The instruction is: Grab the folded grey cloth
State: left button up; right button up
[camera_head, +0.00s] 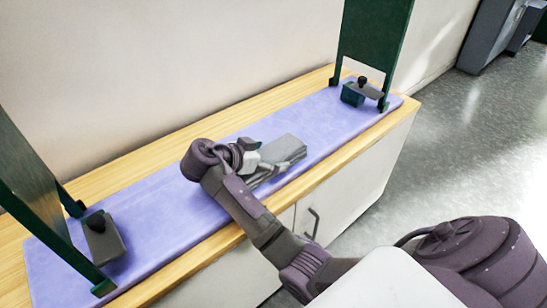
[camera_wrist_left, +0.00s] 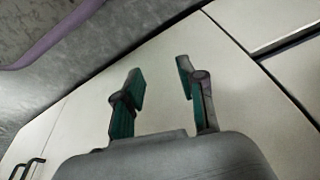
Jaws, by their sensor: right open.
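The folded grey cloth (camera_head: 287,149) lies on the purple mat near the middle of the table. My right arm reaches over the mat from the lower right. My right gripper (camera_head: 256,161) is open at the left end of the cloth, and the wrist and gripper hide part of that end. I cannot tell whether the fingers touch the cloth. My left gripper is outside the head view. In the left wrist view, my left gripper (camera_wrist_left: 160,77) is open, with two green-padded fingers apart and nothing between them, in front of pale cabinet panels.
The purple mat (camera_head: 170,215) covers most of the wooden tabletop (camera_head: 165,152). Dark green uprights with grey clamp-like parts stand at the left (camera_head: 28,175) and right (camera_head: 372,35) ends. A wall runs behind; white cabinet doors (camera_head: 345,192) with a handle are below the front edge.

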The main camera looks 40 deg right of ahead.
jog(key=shift+a, duration=0.1)
jog(key=shift+c, duration=0.2)
jog(key=c, duration=1)
jog(key=shift+c, duration=0.2)
